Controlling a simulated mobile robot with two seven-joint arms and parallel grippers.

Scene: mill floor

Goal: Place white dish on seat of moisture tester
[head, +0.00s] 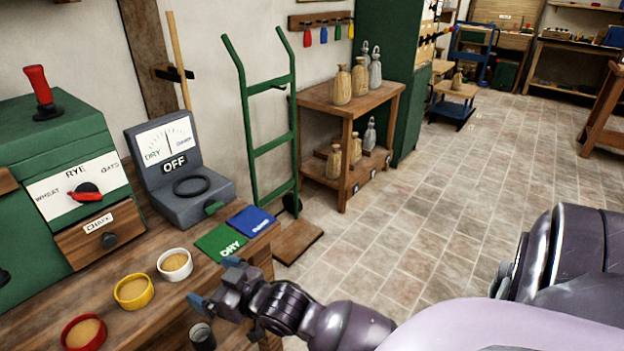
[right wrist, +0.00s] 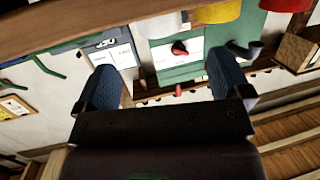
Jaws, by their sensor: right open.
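The white dish (head: 174,264), filled with tan material, stands on the wooden bench. The grey moisture tester (head: 211,205) stands behind it, with a dial face and an OFF sign. Its seat, a dark ring (head: 191,186), is empty. My right gripper (head: 216,282) is open and empty, just right of the white dish and apart from it. Its open fingers also show in the right wrist view (right wrist: 168,82), where the tester (right wrist: 108,43) appears upside down. My left gripper is not in view.
A yellow dish (head: 133,291) and a red dish (head: 84,333) stand nearer on the bench. A green DRY card (head: 220,243) and a blue card (head: 251,220) lie right of the tester. A green machine (head: 60,150) stands left.

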